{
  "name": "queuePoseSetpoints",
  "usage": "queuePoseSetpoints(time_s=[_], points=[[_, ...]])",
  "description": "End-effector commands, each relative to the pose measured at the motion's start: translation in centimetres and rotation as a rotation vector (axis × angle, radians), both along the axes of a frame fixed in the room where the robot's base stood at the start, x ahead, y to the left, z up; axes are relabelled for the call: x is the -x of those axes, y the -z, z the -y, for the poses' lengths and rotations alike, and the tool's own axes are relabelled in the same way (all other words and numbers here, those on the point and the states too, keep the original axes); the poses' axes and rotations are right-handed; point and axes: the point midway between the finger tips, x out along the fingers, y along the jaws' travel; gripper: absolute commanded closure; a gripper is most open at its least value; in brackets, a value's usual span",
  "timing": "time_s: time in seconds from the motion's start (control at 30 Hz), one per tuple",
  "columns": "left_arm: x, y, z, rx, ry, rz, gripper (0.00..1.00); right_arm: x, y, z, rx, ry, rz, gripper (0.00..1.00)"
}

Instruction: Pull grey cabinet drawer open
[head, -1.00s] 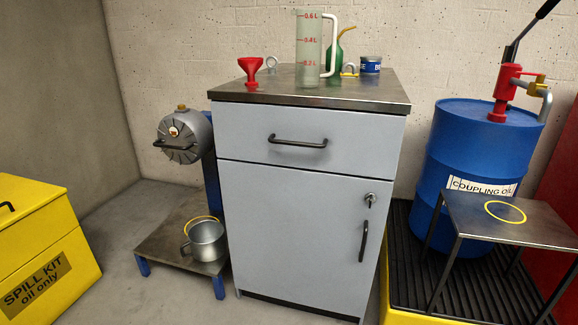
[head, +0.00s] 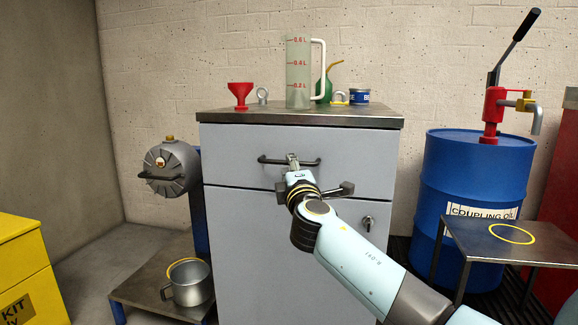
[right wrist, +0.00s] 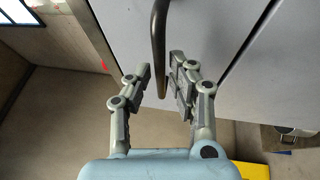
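The grey cabinet (head: 300,250) stands in the middle of the head view. Its top drawer (head: 235,145) is closed, with a dark bar handle (head: 270,160) across its front. My right gripper (head: 293,158) is at the middle of this handle in the head view. In the right wrist view, my right gripper (right wrist: 160,75) is open, and the bar handle (right wrist: 158,40) lies between its two fingers, with a gap on either side. My left gripper is not in view.
On the cabinet top (head: 220,118) stand a red funnel (head: 240,92), a clear measuring jug (head: 298,75), a green oil can and a blue tin (head: 359,96). A blue drum (head: 475,170) and small metal table (head: 485,240) stand right, a yellow box (head: 25,270) left.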

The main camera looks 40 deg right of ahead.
Motion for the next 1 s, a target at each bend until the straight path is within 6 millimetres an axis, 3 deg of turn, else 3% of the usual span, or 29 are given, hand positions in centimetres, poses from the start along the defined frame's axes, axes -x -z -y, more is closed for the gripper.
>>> queuePoseSetpoints(time_s=[0.2,0.5,0.67,1.0], points=[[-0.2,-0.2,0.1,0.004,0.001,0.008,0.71,-2.0,-0.3,1.0,0.0,-0.001,0.0,0.79],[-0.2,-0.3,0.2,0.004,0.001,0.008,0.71,-2.2,-0.3,1.1,0.0,-0.002,-0.001,0.79],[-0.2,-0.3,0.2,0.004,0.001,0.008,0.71,-2.2,-0.3,1.1,0.0,-0.001,-0.001,0.99],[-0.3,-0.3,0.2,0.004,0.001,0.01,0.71,-2.2,-0.3,1.1,-0.001,-0.001,-0.001,1.0]])
